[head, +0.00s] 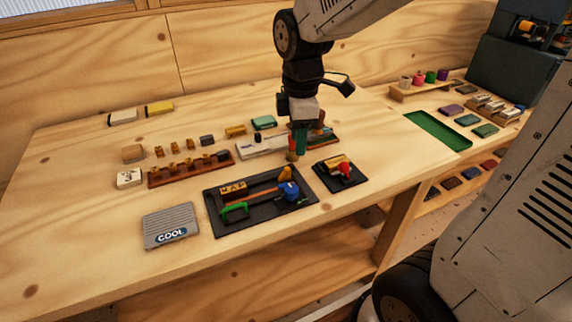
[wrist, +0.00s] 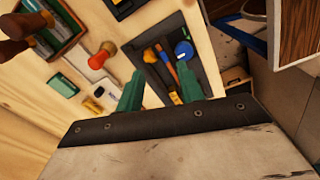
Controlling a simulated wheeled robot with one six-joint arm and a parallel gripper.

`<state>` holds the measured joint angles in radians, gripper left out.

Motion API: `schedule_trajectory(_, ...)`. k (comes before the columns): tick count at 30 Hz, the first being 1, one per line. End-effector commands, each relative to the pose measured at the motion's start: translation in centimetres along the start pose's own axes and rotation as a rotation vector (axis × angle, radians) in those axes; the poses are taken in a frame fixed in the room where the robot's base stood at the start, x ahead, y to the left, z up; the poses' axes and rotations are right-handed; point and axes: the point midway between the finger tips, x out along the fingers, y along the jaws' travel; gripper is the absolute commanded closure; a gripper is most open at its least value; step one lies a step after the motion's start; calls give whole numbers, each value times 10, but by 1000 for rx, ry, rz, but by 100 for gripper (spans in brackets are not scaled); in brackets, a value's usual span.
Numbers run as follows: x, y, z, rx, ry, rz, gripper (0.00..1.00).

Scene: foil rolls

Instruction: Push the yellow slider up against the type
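My gripper (head: 300,142) points down over the table behind the larger black tray (head: 222,225). Its green fingers are open and empty, clearly apart in the wrist view (wrist: 160,92). The tray holds gold type reading MAP (head: 232,187), a green U-shaped part (head: 235,211), an orange-brown bar (head: 262,195) and a blue part (head: 288,190). A yellow rounded piece (head: 285,174) lies at the tray's back right and also shows in the wrist view (wrist: 150,56). I cannot tell for sure whether this is the yellow slider. My fingers touch nothing visible in the tray.
A smaller black tray (head: 326,180) with a red knob (head: 345,169) lies to the right. A red-topped wooden handle (wrist: 103,52) stands close to my gripper. Letter blocks on a brown rack (head: 165,180) and a grey COOL plate (head: 170,222) lie left. The front left table is clear.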

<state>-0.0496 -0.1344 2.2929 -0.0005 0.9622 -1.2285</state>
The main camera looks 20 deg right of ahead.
Motion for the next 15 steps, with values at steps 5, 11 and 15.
schedule_trajectory(5,26,26,-15,-228,-4,-20,63)
schedule_trajectory(11,44,32,-19,-295,-4,-23,63)
schedule_trajectory(15,66,31,-19,-294,-5,-25,63)
